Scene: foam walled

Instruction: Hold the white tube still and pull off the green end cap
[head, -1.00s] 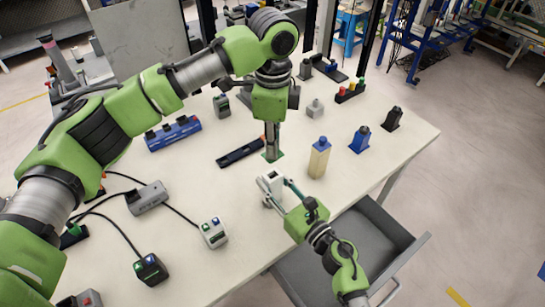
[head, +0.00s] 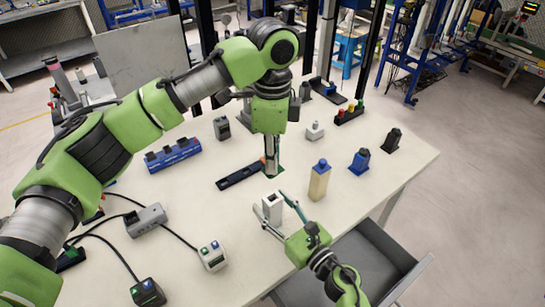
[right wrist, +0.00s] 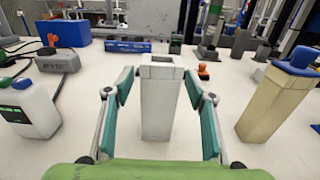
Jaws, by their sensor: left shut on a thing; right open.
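The white tube (head: 272,212) is a square upright tube near the table's front edge, with an open top. It also stands mid-frame in the right wrist view (right wrist: 160,108). My right gripper (head: 270,203) is open, one finger on each side of the tube, with gaps showing in the right wrist view (right wrist: 159,84). My left gripper (head: 271,170) points down behind the tube, shut, with a green piece (head: 276,172) at its fingertips. This looks like the green end cap, apart from the tube. The fingers hide much of it.
A beige bottle with a blue cap (head: 318,183) stands close right of the tube. A black strip (head: 238,176) lies left of my left gripper. Cabled boxes (head: 212,256) are at the front left. A grey drawer (head: 370,262) is open below the table's front edge.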

